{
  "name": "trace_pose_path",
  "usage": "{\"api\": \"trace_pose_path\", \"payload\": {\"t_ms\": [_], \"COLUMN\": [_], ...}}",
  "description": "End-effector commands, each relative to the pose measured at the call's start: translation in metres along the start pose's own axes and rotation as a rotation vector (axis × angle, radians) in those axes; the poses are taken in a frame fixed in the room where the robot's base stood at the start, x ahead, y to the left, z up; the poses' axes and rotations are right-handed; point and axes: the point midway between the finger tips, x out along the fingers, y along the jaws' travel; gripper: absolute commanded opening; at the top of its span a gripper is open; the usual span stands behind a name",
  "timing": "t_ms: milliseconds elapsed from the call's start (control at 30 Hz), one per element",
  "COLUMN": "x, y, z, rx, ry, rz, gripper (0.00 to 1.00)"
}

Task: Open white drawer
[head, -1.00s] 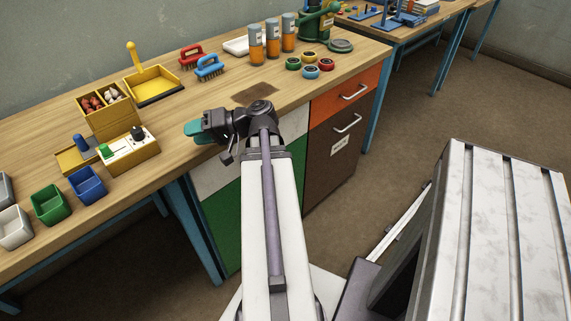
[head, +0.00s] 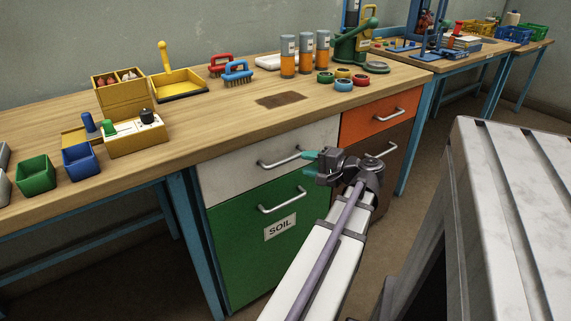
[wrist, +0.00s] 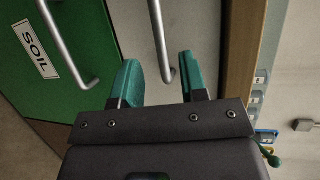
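The white drawer (head: 235,172) is at the top left of the cabinet under the bench and looks closed. Its metal bar handle (head: 282,161) runs across its front; it also shows in the wrist view (wrist: 159,40). My gripper (head: 310,164) is at the right end of this handle. In the wrist view my gripper (wrist: 158,80) has its two teal fingers apart, with the handle's end appearing between them. I see a gap on both sides of the bar. I cannot tell how deep the bar sits between the fingers.
Below is a green SOIL drawer (head: 235,240) with its own handle (head: 282,202). An orange drawer (head: 365,120) and a brown drawer (head: 400,150) are to the right. The bench top (head: 215,140) is above. A grey-white slatted surface (head: 520,200) stands at the right.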

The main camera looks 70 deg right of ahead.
Motion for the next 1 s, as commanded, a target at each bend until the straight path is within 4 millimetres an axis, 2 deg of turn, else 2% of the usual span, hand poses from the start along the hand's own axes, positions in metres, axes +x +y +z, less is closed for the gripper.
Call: {"api": "trace_pose_path", "payload": {"t_ms": [100, 300, 600, 1000], "x": [0.031, 0.064, 0.070, 0.070], "y": [0.003, 0.002, 0.000, 0.000], "z": [0.000, 0.000, 0.000, 0.000], "rx": [0.000, -0.001, -0.001, -0.001], "ry": [-0.004, -0.002, 0.000, -0.001], "rz": [0.000, 0.000, 0.000, 0.000], "gripper": [0.40, 0.40, 0.40, 0.02]}}
